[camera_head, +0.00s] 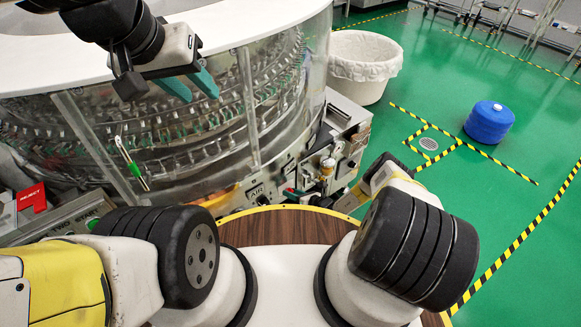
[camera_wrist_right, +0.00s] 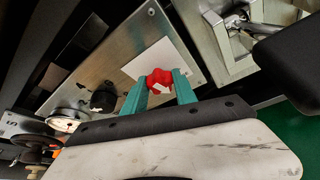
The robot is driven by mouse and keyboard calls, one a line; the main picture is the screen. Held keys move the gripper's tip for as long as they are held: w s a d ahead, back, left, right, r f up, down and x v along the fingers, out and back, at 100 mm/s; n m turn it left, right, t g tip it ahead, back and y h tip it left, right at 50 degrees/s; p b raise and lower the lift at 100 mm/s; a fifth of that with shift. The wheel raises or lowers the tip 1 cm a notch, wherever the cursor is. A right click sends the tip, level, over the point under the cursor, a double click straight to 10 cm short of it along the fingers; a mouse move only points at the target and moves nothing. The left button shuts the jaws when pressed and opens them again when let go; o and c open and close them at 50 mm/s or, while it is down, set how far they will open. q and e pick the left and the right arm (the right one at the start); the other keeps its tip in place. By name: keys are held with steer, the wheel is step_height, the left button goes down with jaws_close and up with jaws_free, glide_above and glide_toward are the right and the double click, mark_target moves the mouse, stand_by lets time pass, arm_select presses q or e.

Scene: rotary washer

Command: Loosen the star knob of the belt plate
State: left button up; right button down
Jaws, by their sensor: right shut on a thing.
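The red star knob (camera_wrist_right: 157,77) sits on the grey metal belt plate (camera_wrist_right: 125,62), in front of a white label, in the right wrist view. My right gripper (camera_wrist_right: 159,88) has its two teal fingers on either side of the knob and is shut on it. The fingers hide the knob's sides. In the head view the right arm reaches down to the machine's lower front, where the knob is too small to make out clearly. My left gripper (camera_head: 197,88) is open and empty in front of the washer's clear wall, with its teal fingers apart.
The round washer (camera_head: 110,140) with its white top fills the upper left. A black knob (camera_wrist_right: 103,98) and pulleys (camera_wrist_right: 64,120) lie left of the star knob. A lined white bin (camera_head: 365,68) and a blue container (camera_head: 489,121) stand on the open green floor.

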steer(key=shift+s+a+n+t+h, duration=0.1)
steer(key=shift+n+t+h, duration=0.6)
steer(key=shift+n, duration=0.65)
steer(key=shift+s+a+n+t+h, duration=0.1)
steer(key=shift+n+t+h, duration=0.3)
steer(key=shift+n+h, duration=0.75)
steer(key=shift+n+y, duration=0.25)
steer(key=shift+n, duration=0.05)
steer(key=c, duration=1)
jaws_free()
